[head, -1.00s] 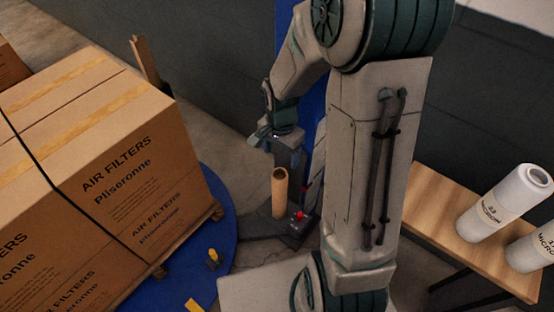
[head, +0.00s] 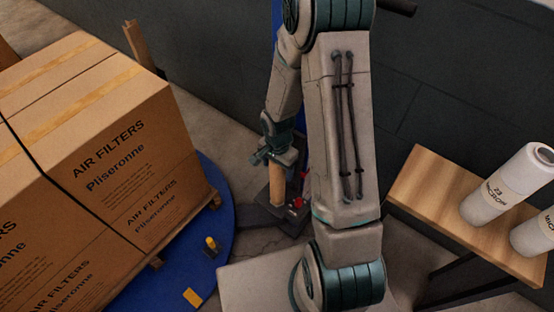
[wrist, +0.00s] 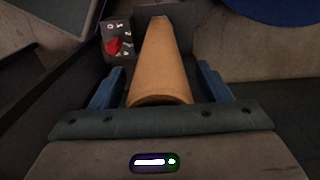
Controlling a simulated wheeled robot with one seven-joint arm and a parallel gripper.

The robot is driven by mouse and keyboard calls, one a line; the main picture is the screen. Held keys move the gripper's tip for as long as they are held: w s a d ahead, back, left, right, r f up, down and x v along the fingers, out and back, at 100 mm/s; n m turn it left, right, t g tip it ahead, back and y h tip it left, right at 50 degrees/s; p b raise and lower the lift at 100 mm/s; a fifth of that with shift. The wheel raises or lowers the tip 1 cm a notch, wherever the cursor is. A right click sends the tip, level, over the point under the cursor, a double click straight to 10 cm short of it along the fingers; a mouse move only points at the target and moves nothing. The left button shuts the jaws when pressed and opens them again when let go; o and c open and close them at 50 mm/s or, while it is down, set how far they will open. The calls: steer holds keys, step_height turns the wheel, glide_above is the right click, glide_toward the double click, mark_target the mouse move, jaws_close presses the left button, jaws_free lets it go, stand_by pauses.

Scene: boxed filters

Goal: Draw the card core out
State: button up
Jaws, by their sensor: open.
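The card core (head: 277,186) is a plain brown tube standing upright in the dark machine beside the blue post. My gripper (head: 270,158) is at its upper end in the head view, and hides the tube's top. In the wrist view the core (wrist: 162,60) runs between the two blue fingers of my gripper (wrist: 161,88). The fingers are open, one on each side of the core, with a gap showing at the right. The core's near end lies close to the palm.
A red button (head: 298,202) sits on the machine's dark base; it also shows in the wrist view (wrist: 113,46). Strapped air filter boxes (head: 120,160) stand on a pallet over a blue turntable (head: 222,240) at left.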

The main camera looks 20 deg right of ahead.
steer(key=shift+f, duration=0.4)
steer(key=shift+c, duration=0.2)
steer(key=c, duration=1)
steer(key=shift+r, duration=0.2)
steer(key=shift+r+p, duration=2.85)
steer(key=shift+r, duration=1)
steer(key=shift+s+r+p, duration=0.1)
steer(key=shift+r+p, duration=3.1)
steer(key=shift+r, duration=1.3)
